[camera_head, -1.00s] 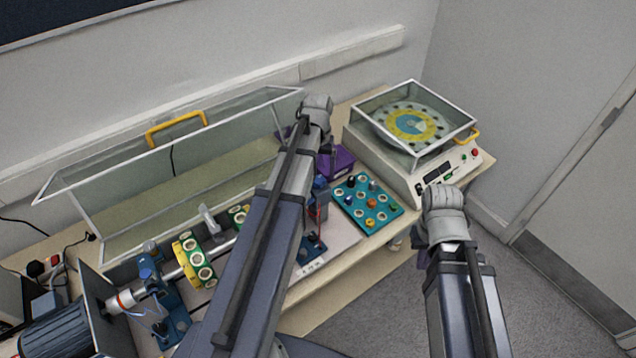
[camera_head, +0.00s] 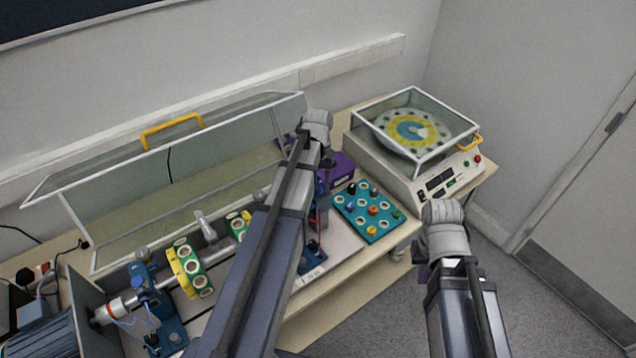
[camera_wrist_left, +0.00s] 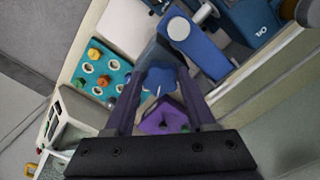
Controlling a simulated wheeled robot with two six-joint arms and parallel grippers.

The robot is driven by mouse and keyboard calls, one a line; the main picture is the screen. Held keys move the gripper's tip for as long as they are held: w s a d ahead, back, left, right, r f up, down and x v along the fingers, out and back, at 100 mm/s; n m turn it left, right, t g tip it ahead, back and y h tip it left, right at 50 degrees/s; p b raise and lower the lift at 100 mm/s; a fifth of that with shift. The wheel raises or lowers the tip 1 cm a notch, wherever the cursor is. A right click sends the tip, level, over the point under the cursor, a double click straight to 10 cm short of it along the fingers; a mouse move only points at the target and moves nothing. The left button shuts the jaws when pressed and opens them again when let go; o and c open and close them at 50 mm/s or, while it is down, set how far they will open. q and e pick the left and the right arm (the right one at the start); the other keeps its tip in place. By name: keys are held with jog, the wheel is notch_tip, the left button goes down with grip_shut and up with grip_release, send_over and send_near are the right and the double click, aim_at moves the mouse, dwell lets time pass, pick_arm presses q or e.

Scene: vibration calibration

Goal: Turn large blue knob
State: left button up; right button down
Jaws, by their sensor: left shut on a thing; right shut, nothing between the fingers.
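The large blue knob (camera_wrist_left: 160,79) shows in the left wrist view between the fingers of my left gripper (camera_wrist_left: 161,88), which is shut on it. In the head view my left forearm and wrist cover the knob, and only part of the purple box (camera_head: 340,166) shows beside the wrist. My right gripper (camera_head: 423,272) is shut and empty, mostly hidden below its grey wrist, off the table's front edge.
A teal tray (camera_head: 385,233) of small pegs and rings sits right of my left arm. A balancing machine (camera_head: 438,190) with a clear cover stands at the back right. A long clear guard (camera_head: 120,190) with a yellow handle stands behind the shaft rig with yellow-green discs (camera_head: 185,270).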

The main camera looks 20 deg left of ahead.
aim_at(318, 186)
pick_arm(q)
grip_shut()
jog(key=shift+n, duration=0.3)
jog(key=o, duration=0.7)
grip_release()
jog(key=shift+r, duration=0.15)
notch_tip(318, 186, up, 8)
jog(key=p, duration=0.7)
jog(key=shift+f+p, duration=0.2)
jog(key=shift+p, duration=0.2)
